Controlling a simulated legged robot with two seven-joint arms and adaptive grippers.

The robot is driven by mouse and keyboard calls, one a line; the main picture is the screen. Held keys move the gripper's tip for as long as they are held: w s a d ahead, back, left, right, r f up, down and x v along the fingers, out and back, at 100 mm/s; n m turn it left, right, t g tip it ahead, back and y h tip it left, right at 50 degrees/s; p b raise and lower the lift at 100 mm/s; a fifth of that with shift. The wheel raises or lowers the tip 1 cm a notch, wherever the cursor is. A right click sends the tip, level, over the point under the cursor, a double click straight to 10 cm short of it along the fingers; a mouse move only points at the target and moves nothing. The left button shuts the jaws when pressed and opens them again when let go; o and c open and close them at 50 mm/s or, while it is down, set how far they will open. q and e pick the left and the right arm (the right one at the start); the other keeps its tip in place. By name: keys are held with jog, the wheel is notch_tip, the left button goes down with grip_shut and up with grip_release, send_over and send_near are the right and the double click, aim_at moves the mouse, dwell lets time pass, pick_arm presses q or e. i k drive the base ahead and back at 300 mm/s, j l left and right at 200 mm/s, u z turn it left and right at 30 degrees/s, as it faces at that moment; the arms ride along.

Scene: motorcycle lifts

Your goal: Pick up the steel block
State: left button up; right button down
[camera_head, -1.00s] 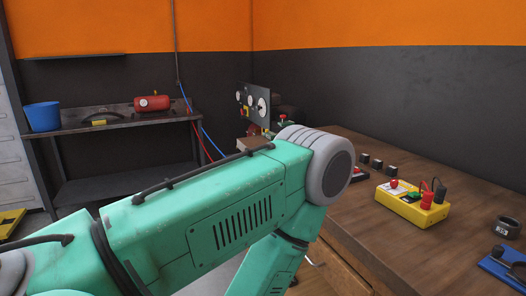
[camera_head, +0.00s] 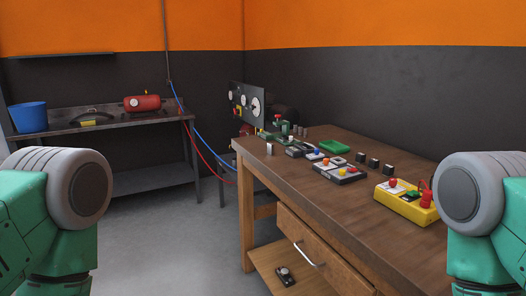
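A small light-grey metallic block (camera_head: 269,149) stands near the far left edge of the wooden workbench (camera_head: 310,190); it looks like the steel block, but it is small in view. Several small dark cubes (camera_head: 360,158) sit in a row along the bench's back side. My two arms show only as green links with grey round joints at the left and right picture edges. Both grippers are out of view, so nothing can be told of their fingers.
A metal table (camera_head: 110,120) stands back left. The grey floor between is clear.

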aim_at(271, 147)
jog(key=i+j+z, duration=0.1)
jog(key=z, duration=0.35)
jog(key=i+j+z, duration=0.15)
jog(key=z, duration=0.3)
jog(key=j+z, duration=0.2)
jog(key=z, duration=0.2)
jog(key=i+j+z, duration=0.1)
jog(key=j+z, duration=0.15)
jog(key=z, duration=0.2)
